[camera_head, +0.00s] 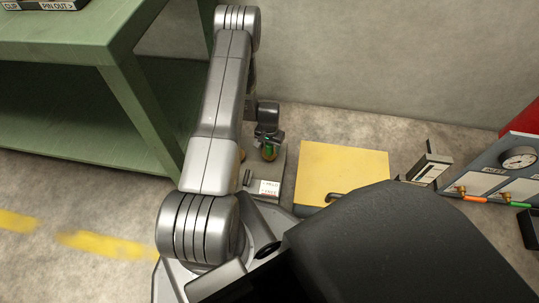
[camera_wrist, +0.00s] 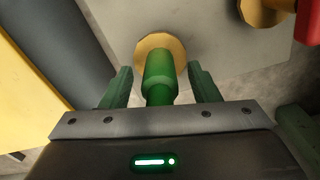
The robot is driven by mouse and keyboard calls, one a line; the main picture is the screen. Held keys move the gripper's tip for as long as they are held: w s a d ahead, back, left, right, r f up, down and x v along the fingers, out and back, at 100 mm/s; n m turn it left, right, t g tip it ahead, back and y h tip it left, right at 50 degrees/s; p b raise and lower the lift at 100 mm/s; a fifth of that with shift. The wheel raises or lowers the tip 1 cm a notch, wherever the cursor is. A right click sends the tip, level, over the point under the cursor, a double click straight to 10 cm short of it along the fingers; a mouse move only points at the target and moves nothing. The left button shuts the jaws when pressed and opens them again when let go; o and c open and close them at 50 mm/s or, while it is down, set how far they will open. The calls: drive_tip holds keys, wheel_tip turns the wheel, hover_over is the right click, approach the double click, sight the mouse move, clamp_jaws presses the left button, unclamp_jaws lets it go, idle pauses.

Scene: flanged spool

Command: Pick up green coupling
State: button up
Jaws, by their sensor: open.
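The green coupling (camera_wrist: 160,70) shows in the wrist view as a green cylinder with a wider collar and a round brass flange (camera_wrist: 150,48) at its far end. My gripper (camera_wrist: 160,82) has its two green fingers apart, one on each side of the coupling, with visible gaps between. In the head view the coupling (camera_head: 269,152) is a small green and brass shape just below my gripper (camera_head: 267,140), partly hidden by it. The coupling is at a grey plate (camera_head: 277,166) on the floor beside my arm.
A second brass round part (camera_wrist: 262,10) is at the upper right, near a red piece (camera_wrist: 307,20). A yellow panel (camera_head: 342,170) lies right of the plate. A green bench (camera_head: 125,85) stands left, a wall behind. A gauge panel (camera_head: 500,170) is at far right.

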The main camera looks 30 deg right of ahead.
drive_tip(key=shift+f, duration=0.8)
drive_tip(key=shift+c, duration=0.2)
clamp_jaws()
drive_tip(key=shift+r, duration=0.1)
